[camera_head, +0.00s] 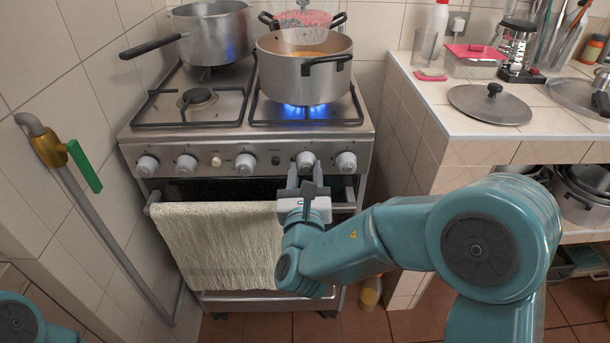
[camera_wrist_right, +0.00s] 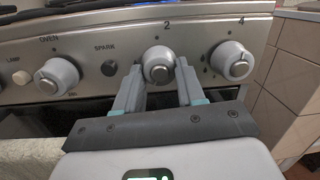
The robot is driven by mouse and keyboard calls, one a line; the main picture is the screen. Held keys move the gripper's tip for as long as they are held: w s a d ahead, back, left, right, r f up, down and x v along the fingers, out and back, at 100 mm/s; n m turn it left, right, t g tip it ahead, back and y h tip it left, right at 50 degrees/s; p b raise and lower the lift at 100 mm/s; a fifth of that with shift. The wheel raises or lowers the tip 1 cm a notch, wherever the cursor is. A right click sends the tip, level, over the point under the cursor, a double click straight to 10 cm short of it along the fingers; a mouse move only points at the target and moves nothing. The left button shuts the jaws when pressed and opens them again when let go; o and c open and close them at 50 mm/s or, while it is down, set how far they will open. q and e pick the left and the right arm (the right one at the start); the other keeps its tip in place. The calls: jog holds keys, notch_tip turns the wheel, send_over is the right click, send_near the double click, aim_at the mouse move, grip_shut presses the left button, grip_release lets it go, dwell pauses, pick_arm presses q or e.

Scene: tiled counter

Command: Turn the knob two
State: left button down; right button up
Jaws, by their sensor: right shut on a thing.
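Knob two (camera_head: 306,160) is a round white-grey knob on the stove's front panel, second from the right. It also shows in the right wrist view (camera_wrist_right: 158,66), under the printed "2". My right gripper (camera_head: 305,170) reaches up to it from below, with one finger on each side. In the right wrist view the gripper (camera_wrist_right: 160,76) is shut on the knob, and the knob's front face shows between the fingertips. My left gripper is out of view; only a bit of my left arm shows at the lower left.
Knob four (camera_wrist_right: 232,62) sits close to the right, the oven knob (camera_wrist_right: 57,76) to the left. A towel (camera_head: 220,245) hangs on the oven handle below. A pot (camera_head: 303,75) stands over a lit blue flame. A tiled counter (camera_head: 435,165) rises at the right.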

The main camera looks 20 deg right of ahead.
jog(key=shift+n, duration=0.7)
jog(key=o, duration=1.1)
jog(key=shift+c, duration=0.2)
jog(key=shift+s, duration=0.1)
